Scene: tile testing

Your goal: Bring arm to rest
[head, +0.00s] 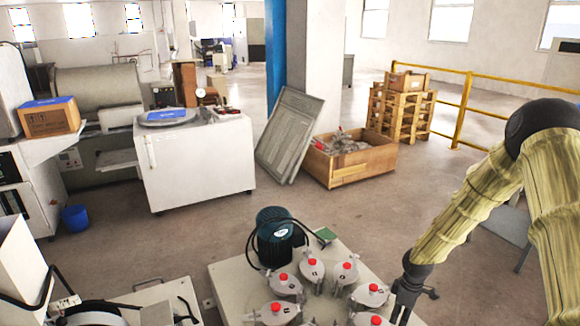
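My arm (490,190), in a yellow fabric sleeve with dark joints, bends down from the right side of the head view. My dark gripper (403,308) points downward at the lower right. It appears over or beside the right edge of a pale bench (235,288) that holds several metal jars with red knobs. The nearest jar (369,295) is just left of the gripper, and I cannot tell whether they touch. The fingertips are small and near the bottom edge, so their opening is unclear. I see nothing clearly held.
A dark green motor (274,236) stands on the bench. A white cabinet (195,165), a wooden crate (350,168) of rubble, a leaning grey panel (287,135) and stacked pallets (400,110) stand beyond. A grey table (505,235) is behind my arm. The middle floor is clear.

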